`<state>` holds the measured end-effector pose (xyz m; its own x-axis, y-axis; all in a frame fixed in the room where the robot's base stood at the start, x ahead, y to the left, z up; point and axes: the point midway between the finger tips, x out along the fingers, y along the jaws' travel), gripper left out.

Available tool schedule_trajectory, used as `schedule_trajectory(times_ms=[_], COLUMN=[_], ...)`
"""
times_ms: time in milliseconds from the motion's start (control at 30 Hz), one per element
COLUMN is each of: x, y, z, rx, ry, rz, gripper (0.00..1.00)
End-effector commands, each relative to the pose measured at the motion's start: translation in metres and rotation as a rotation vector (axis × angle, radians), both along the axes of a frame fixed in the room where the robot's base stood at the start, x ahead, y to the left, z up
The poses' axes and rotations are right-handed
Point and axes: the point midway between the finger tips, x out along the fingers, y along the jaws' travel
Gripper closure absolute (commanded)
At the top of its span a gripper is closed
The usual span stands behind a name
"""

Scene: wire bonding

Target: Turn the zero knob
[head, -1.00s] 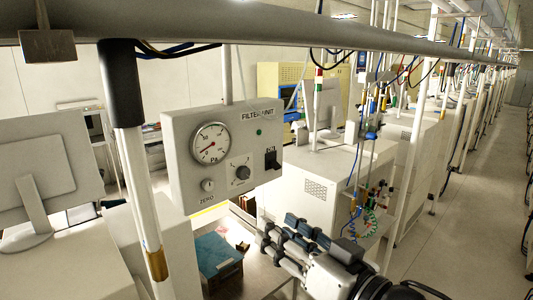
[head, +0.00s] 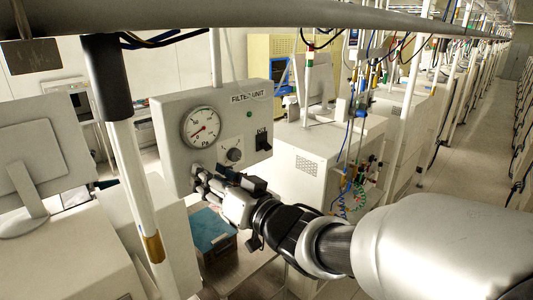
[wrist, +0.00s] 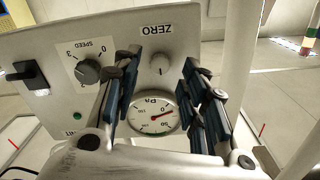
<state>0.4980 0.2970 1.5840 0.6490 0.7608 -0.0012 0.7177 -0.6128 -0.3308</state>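In the wrist view the panel appears upside down, and the knob lies between my two fingertips with a gap on each side. My gripper (wrist: 161,76) is open and empty, its blue-padded fingers pointing at the panel. In the head view my gripper (head: 203,182) is at the panel's lower edge and covers the knob's area. Whether the fingers touch the panel cannot be told.
The panel also carries a pressure gauge (head: 201,127), a speed knob (head: 234,155), a black switch (head: 263,140) and a green light (head: 249,114). A white post (head: 130,170) stands left of the panel. A blue-topped box (head: 207,230) is below it.

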Motion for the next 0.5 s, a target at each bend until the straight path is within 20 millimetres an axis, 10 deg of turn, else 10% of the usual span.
schedule_trajectory(times_ms=[500], x=[0.016], y=[0.018], z=[0.0], rx=[0.0], ry=[-0.001], rz=[0.0], gripper=[0.6])
